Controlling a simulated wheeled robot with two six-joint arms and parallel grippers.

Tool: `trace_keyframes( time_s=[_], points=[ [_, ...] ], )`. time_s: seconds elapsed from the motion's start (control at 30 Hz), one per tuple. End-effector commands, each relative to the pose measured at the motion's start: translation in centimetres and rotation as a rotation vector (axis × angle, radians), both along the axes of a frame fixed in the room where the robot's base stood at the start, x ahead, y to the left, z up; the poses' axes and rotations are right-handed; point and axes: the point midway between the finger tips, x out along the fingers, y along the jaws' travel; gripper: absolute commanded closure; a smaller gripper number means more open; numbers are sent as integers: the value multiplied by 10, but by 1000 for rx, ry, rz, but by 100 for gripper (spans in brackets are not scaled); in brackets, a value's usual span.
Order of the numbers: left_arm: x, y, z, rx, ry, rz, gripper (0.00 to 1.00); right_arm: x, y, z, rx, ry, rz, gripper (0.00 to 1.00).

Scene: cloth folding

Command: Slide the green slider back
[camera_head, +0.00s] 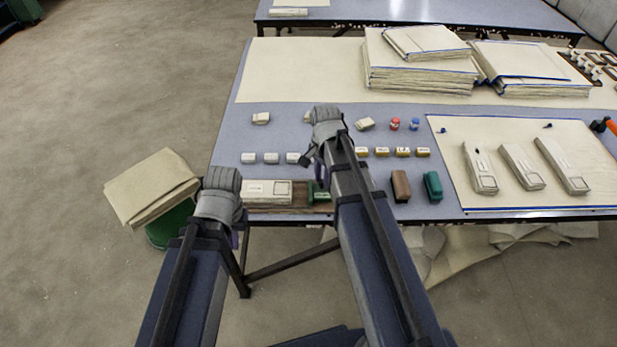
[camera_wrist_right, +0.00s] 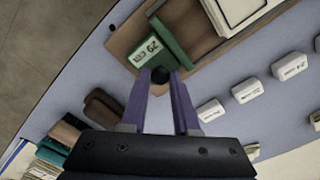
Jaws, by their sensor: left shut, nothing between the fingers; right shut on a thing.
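The green slider (camera_head: 318,192) stands at the right part of a brown wooden board (camera_head: 283,209) on the near table edge. In the right wrist view the green slider (camera_wrist_right: 172,42) has a label reading "29 cm" and a round black knob (camera_wrist_right: 160,75). My right gripper (camera_wrist_right: 162,88) is shut on the black knob, its purple fingers on both sides of it. In the head view my right gripper (camera_head: 318,170) is just above the slider and partly hides it. My left gripper (camera_head: 236,238) is shut and empty, left of the board at the table's front edge.
A folded cream cloth (camera_head: 266,191) lies on the board left of the slider. Small white blocks (camera_head: 271,158) stand behind it. A brown block (camera_head: 400,186) and a green block (camera_head: 432,187) lie to the right. Cloth stacks (camera_head: 417,72) are at the back.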

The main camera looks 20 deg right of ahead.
Motion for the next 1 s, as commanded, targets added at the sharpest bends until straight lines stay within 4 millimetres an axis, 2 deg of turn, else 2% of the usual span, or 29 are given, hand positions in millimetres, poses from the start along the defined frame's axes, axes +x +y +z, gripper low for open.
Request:
trace_keyframes(
  time_s=[0.1,0.4,0.43,0.67,1.0],
  points=[
    [0,0,0,0,0,0,100,-4,-13,0,-1,0,-2,100],
    [0,0,0,0,0,0,100,-5,-16,0,-5,2,-2,100],
    [0,0,0,0,0,0,100,-5,-16,0,-5,2,-2,69],
    [0,0,0,0,0,0,100,-4,-15,0,-3,1,-1,43],
    [0,0,2,0,0,0,100,-4,-14,2,-1,0,0,41]
  ],
)
